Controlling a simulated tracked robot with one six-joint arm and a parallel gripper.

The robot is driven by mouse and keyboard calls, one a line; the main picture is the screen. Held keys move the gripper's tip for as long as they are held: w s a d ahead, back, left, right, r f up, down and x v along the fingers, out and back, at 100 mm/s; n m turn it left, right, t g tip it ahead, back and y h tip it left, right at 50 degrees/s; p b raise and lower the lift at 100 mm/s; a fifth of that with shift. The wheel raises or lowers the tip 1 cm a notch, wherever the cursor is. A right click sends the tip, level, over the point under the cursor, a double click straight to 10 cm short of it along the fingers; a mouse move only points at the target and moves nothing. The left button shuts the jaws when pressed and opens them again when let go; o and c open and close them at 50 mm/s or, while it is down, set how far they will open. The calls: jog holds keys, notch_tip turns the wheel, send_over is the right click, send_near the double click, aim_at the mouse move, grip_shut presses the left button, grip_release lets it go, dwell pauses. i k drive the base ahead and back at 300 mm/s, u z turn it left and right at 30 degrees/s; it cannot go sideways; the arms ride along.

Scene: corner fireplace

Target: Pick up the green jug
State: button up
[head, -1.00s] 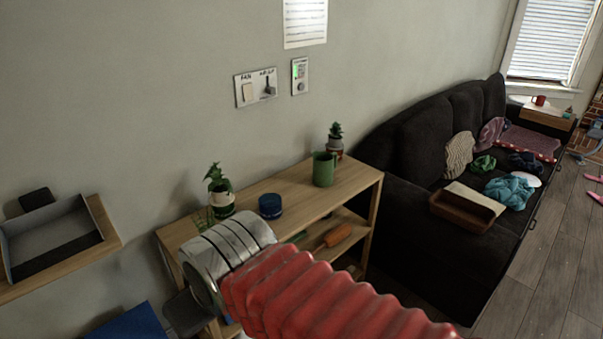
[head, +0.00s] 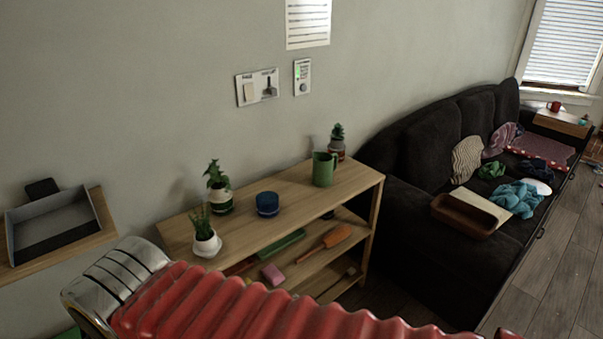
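The green jug (head: 324,169) stands upright on the top of the wooden shelf unit (head: 283,199), toward its right end. Its handle shows near its upper right side. My arm, with a red ribbed sleeve and a metal collar, crosses the bottom of the head view, in front of the shelf and well apart from the jug. My gripper's fingers are not in view.
On the shelf top are a blue pot (head: 268,204), a small potted plant (head: 219,188), a white-potted plant (head: 205,238) and a cactus (head: 337,143) close behind the jug. A dark sofa (head: 405,200) stands right of the shelf. A grey tray (head: 55,237) sits at left.

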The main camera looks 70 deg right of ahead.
aim_at(323, 168)
jog(key=u, duration=1.4)
jog(key=k, duration=2.4)
jog(key=z, duration=0.9)
